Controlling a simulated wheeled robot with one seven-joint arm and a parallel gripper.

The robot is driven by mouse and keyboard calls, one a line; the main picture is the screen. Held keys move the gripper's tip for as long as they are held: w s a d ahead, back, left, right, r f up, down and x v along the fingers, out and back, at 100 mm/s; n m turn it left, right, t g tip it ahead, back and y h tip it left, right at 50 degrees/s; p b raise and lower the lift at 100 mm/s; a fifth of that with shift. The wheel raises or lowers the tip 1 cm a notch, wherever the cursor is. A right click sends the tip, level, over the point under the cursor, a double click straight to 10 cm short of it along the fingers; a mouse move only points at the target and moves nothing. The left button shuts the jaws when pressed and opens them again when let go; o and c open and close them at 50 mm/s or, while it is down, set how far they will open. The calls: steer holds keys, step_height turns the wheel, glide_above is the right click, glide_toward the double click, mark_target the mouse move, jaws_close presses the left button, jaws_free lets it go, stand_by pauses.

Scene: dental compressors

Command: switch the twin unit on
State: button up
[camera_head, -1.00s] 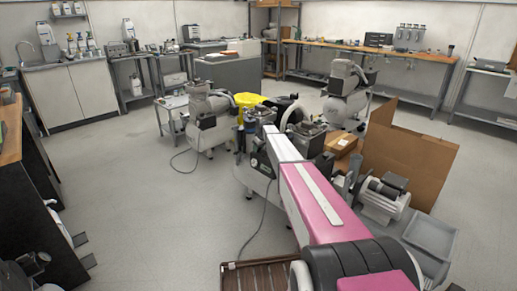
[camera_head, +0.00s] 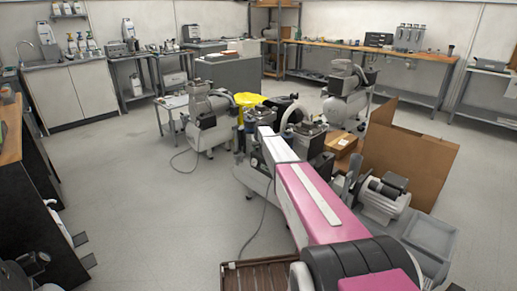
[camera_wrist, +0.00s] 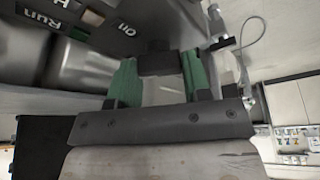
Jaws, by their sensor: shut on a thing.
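A compressor with a pale tank (camera_head: 250,178) stands on the floor at the middle, largely hidden behind my pink and white arm. A round gauge shows on its near side. In the wrist view, my gripper (camera_wrist: 158,72) has green finger pads on both sides of a dark block-shaped switch part (camera_wrist: 158,60) and is shut on it. A dark panel with pale lettering (camera_wrist: 40,18), including "Run" and what looks like "Off", lies just beyond at the upper left. The gripper's tips are hidden in the head view, and the switch's exact position cannot be told.
Another compressor (camera_head: 208,118) stands left of the unit, with a cable on the floor. A third (camera_head: 347,95) stands behind right. An open cardboard box (camera_head: 410,155) and a grey bin (camera_head: 432,238) are at the right.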

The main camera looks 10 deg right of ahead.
steer(key=m+h, duration=0.1)
steer(key=m, duration=0.3)
steer(key=shift+a+m+h, duration=0.1)
steer(key=shift+m+h, duration=0.2)
steer(key=shift+h, duration=0.1)
steer(key=m+h, duration=0.1)
steer(key=m, duration=0.3)
steer(key=shift+g, duration=0.4)
steer(key=shift+m, duration=0.3)
steer(key=o, duration=0.9)
steer(key=shift+r+h, duration=0.15)
steer(key=shift+h, duration=0.15)
steer(key=v, duration=1)
steer(key=shift+a+r, duration=0.1)
steer(key=shift+r, duration=0.15)
